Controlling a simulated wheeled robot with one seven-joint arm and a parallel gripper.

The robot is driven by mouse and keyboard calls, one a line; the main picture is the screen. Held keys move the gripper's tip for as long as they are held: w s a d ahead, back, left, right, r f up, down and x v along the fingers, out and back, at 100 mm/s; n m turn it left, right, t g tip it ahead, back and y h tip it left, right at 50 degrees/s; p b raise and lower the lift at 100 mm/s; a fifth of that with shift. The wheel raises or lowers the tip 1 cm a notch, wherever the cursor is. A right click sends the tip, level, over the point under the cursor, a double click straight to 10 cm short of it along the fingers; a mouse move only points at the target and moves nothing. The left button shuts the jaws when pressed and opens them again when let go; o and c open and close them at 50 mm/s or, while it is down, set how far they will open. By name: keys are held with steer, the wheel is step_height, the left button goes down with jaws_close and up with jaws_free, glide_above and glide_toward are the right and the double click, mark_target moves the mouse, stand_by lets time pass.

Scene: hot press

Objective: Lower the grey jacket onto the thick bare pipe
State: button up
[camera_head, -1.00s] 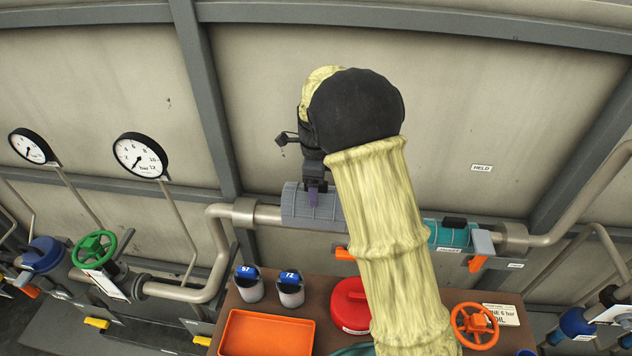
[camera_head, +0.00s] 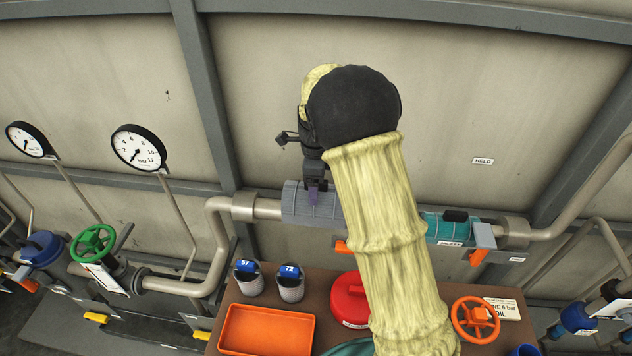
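The grey jacket (camera_head: 298,203) is a quilted half-shell, in the middle of the view, at the line of the thick bare pipe (camera_head: 268,208). The pipe shows to the left of the jacket; the part behind the jacket and behind my sleeved arm is hidden.
A teal jacket (camera_head: 446,228) sits on the pipe to the right, beside a grey and orange lever. Below stands a brown bench with an orange tray (camera_head: 266,331), two grey cups (camera_head: 290,288), a red round can (camera_head: 349,300) and an orange handwheel (camera_head: 475,320). Gauges stand at left.

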steer(key=shift+f+b, duration=0.8)
steer(key=shift+f, duration=1.15)
steer(key=o, duration=1.5)
steer(key=shift+c, duration=0.2)
step_height(320, 180, up, 9)
steer(key=p, duration=0.8)
